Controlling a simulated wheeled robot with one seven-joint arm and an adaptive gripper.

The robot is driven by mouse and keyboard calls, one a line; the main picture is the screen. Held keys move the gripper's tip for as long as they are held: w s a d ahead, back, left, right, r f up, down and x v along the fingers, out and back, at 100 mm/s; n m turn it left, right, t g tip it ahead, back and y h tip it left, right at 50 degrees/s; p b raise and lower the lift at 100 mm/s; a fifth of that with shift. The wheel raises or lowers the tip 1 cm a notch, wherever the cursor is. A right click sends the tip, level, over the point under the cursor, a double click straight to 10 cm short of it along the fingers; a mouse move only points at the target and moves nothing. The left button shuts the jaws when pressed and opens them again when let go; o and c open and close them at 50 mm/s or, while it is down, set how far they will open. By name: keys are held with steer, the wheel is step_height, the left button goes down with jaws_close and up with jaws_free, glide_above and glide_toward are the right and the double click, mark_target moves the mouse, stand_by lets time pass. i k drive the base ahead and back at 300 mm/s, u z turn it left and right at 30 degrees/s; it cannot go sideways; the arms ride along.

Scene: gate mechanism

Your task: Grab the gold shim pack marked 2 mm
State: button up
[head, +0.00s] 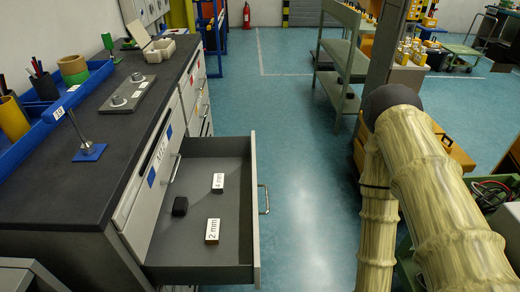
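The shim pack marked 2 mm (212,231) lies in the open drawer (190,253), near its front right part. Its top face shows a white label with the text; its gold colour is hard to make out. A similar pack marked 6 mm or 4 mm (218,183) lies farther back, its digit too small to tell surely. A small black block (180,206) sits to the left of both. My gripper is not in view; only thick, pale covered arm links of mine show at the right.
The drawer's front panel (255,215) with its handle (264,199) stands out from the dark-topped cabinet (60,205). On the worktop are a blue tray (45,125), a grey plate (128,95) and a blue-based post (88,152). Open floor lies right of the drawer.

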mark_target(212, 237)
steer(key=k, duration=0.5)
steer(key=z, duration=1.6)
steer(key=i, duration=0.95)
steer(key=u, duration=2.25)
